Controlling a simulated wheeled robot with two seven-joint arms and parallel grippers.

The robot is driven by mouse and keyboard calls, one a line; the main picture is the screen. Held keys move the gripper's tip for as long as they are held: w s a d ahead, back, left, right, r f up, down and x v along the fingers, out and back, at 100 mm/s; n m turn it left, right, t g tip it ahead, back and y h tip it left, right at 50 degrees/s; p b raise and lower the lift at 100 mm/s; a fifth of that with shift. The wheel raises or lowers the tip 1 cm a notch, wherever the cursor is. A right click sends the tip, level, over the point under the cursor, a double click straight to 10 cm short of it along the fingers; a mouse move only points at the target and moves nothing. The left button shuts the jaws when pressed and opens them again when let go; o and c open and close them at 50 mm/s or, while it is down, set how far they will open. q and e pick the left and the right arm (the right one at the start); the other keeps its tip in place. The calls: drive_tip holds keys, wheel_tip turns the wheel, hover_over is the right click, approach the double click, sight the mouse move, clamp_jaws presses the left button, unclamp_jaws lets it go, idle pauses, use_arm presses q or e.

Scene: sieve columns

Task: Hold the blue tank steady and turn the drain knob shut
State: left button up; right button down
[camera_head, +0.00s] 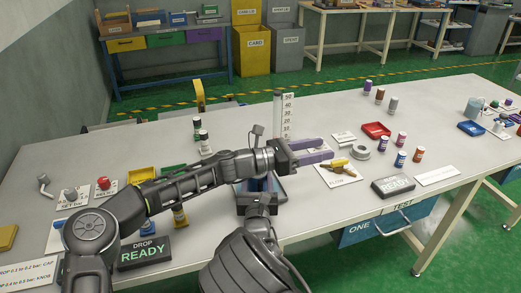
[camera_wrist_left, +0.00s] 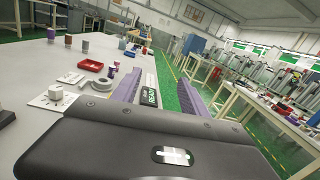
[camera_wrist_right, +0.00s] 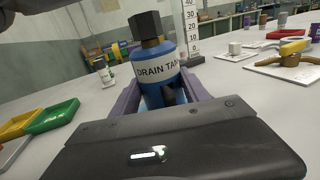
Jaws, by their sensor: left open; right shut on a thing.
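The blue tank (camera_wrist_right: 155,78), labelled DRAIN TANK, stands upright in the right wrist view with a dark hexagonal top. My right gripper (camera_wrist_right: 160,96) is shut on it, with one purple finger on each side. A dark part (camera_wrist_right: 170,96) shows low on the tank's near side; I cannot tell whether it is the drain knob. In the head view the tank is mostly hidden behind my left arm. My left gripper (camera_head: 328,149) is open and empty, above the table and pointing right; its spread fingers also show in the left wrist view (camera_wrist_left: 160,92).
A yellow-handled brass fitting (camera_head: 338,164) on a card, a grey ring (camera_head: 360,152) and a red tray (camera_head: 376,130) lie right of my left gripper. A READY box (camera_head: 145,252) stands at the front left. A graduated white scale (camera_head: 286,115) stands behind.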

use_arm(q)
drive_tip(key=s+a+n+t+y, duration=0.25)
drive_tip(key=a+t+y, duration=0.3)
drive_tip(key=a, duration=0.35)
drive_tip(key=s+a+n+t+y, duration=0.1)
drive_tip(key=a+n+t+y, duration=0.25)
drive_tip(key=a+t, duration=0.45)
wheel_tip(320, 180, down, 6)
drive_tip(key=a+n+g+y, duration=0.1)
drive_tip(key=a+n, duration=0.1)
drive_tip(key=n, duration=0.1)
drive_tip(key=shift+w+a, duration=0.2)
drive_tip(key=shift+a, duration=0.1)
drive_tip(key=shift+g, duration=0.25)
drive_tip(key=x, duration=1.2)
drive_tip(key=shift+w+a, duration=0.15)
drive_tip(key=shift+c, duration=0.5)
